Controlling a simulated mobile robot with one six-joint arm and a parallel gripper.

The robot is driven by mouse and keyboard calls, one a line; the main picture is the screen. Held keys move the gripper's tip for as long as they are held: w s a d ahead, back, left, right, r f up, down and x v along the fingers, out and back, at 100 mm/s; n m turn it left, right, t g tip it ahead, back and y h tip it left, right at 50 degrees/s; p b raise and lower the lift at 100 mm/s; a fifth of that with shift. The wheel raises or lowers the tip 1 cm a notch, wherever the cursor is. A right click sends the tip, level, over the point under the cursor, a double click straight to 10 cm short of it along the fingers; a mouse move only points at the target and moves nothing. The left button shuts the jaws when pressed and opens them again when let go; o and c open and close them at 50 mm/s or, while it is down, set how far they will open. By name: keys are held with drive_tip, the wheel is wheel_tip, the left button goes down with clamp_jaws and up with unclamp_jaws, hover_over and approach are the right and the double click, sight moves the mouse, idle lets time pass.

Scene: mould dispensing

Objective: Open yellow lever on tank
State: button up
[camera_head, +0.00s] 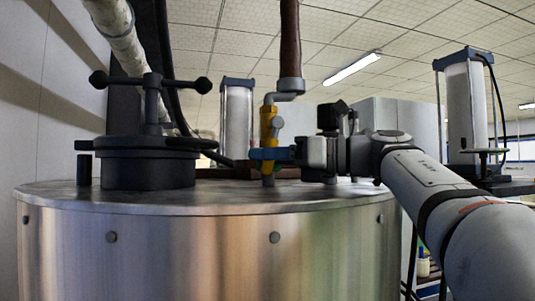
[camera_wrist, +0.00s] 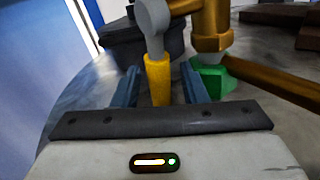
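The metal tank (camera_head: 185,245) fills the lower part of the head view, with a valve standing on its lid. The yellow lever (camera_wrist: 158,82) hangs from a grey joint (camera_wrist: 155,18) beside the brass valve body (camera_wrist: 212,28) in the wrist view. My gripper (camera_head: 257,154) reaches in from the right at the foot of the valve in the head view. In the wrist view its two blue fingers stand one on each side of the yellow lever, with a gap on both sides. The gripper is open.
A black hatch with a crossbar handle (camera_head: 148,165) stands left on the lid. A brown hose (camera_head: 290,40) comes down to the valve from above.

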clamp_jaws()
idle(0.4)
